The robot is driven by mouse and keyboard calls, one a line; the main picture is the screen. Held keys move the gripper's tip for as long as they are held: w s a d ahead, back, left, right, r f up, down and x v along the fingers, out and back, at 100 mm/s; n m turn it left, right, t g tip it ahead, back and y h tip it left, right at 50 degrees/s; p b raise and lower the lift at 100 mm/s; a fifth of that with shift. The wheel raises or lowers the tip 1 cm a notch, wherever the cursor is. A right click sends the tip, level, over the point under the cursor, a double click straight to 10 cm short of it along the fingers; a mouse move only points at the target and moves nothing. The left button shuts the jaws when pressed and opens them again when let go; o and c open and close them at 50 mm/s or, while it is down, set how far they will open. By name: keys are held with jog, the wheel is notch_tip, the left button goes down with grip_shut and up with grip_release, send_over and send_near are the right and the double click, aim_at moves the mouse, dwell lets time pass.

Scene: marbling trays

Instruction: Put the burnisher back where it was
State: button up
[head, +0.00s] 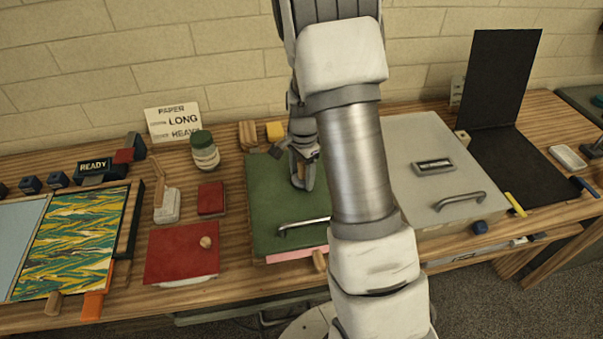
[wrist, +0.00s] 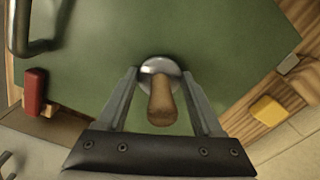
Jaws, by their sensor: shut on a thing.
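The burnisher has a wooden handle (wrist: 161,105) on a round metal foot (wrist: 160,66). My gripper (wrist: 161,73) is shut on it, with one finger at each side of the metal foot in the wrist view. In the head view my gripper (head: 302,178) is over the rear right of a green board (head: 268,200) with a metal bar handle. The burnisher is small and partly hidden by the fingers there. I cannot tell whether its foot touches the green surface (wrist: 110,40).
A yellow block (head: 274,131) and wooden block (head: 247,135) stand behind the green board. A red block (wrist: 35,92) shows in the wrist view. Left are a red board (head: 175,252) with a knob and a green-lidded jar (head: 204,150). A grey lid (head: 425,150) is right of my arm.

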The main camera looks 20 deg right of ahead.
jog(key=shift+f, duration=0.15)
jog(key=o, duration=1.4)
jog(key=shift+o, duration=0.2)
jog(key=r, duration=1.2)
jog(key=shift+s+r, duration=0.2)
jog(key=shift+r, duration=0.05)
jog(key=s+a+r+n+t, duration=0.2)
jog(key=s+a+r+n, duration=0.2)
jog(key=s+r+n, duration=0.3)
jog(key=s+a+r+n+t, duration=0.3)
jog(key=s+a+r+n, duration=0.2)
jog(key=s, duration=1)
notch_tip(320, 180, up, 2)
jog(key=n, duration=0.3)
jog(key=shift+a+r, duration=0.2)
jog(key=shift+r, duration=0.05)
